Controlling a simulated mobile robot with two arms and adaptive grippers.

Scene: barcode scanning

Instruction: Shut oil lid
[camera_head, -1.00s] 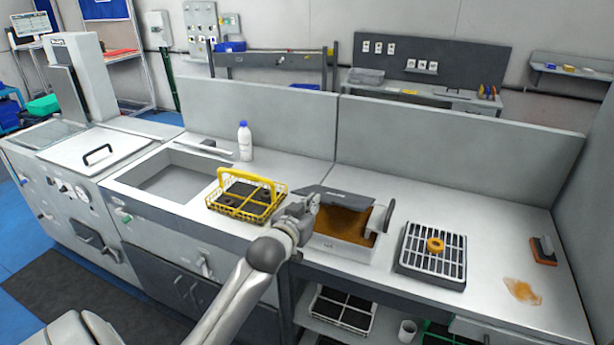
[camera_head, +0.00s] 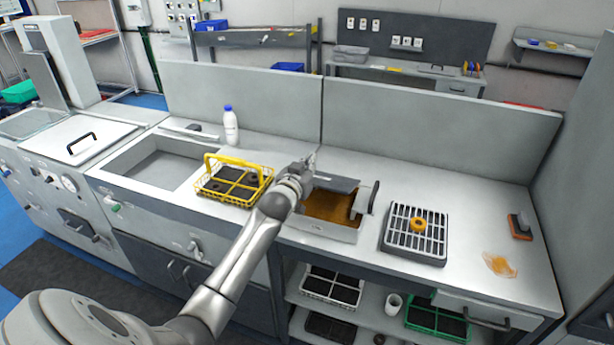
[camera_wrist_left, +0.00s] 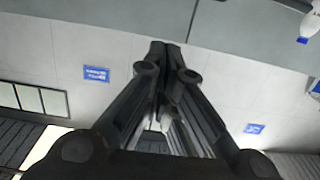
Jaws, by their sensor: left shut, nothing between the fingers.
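The oil box (camera_head: 318,228) is a light box on the counter with orange-brown oil (camera_head: 330,206) showing inside. Its dark grey lid (camera_head: 338,183) is open at the back edge and leaves the oil uncovered. My left gripper (camera_head: 311,160) is at the back left corner of the box, beside the left end of the lid. Whether it touches the lid cannot be told. In the left wrist view its dark fingers (camera_wrist_left: 167,50) are together with nothing between them. My forearm hides part of the box's left side. My right gripper is not in view.
A yellow wire basket (camera_head: 235,188) stands left of the box, near the sink (camera_head: 150,170). A white bottle (camera_head: 230,130) stands behind. Right of the box are a grated tray (camera_head: 398,240) with an orange ring, a stain (camera_head: 500,265) and a brush (camera_head: 520,227).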

